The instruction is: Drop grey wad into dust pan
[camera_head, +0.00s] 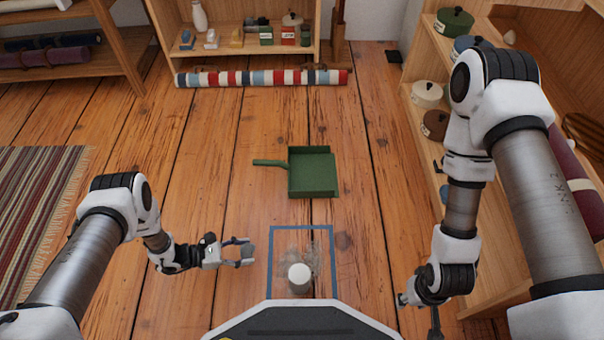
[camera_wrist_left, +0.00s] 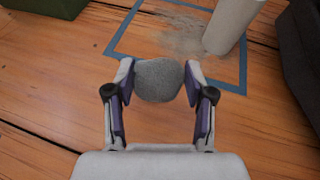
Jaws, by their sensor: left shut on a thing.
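The grey wad (camera_wrist_left: 159,80) is held between the fingertips of my left gripper (camera_wrist_left: 158,84) in the left wrist view. In the head view, my left gripper (camera_head: 246,252) is just left of the blue square outline, with the wad (camera_head: 248,250) at its tips. The green dust pan (camera_head: 313,173) lies on the floor beyond the outline, its handle pointing left, and it looks empty. A corner of the dust pan shows in the left wrist view (camera_wrist_left: 42,8). My right gripper (camera_head: 420,312) is low at the right; its fingers are too unclear to tell their state.
A blue square outline (camera_head: 272,262) on the floor surrounds grey dust (camera_head: 313,255) and a white cylinder (camera_head: 299,278). A striped roll (camera_head: 262,78) lies before the back shelf. Shelves (camera_head: 415,75) stand at the right, a striped rug (camera_head: 40,200) at the left. Floor around the pan is clear.

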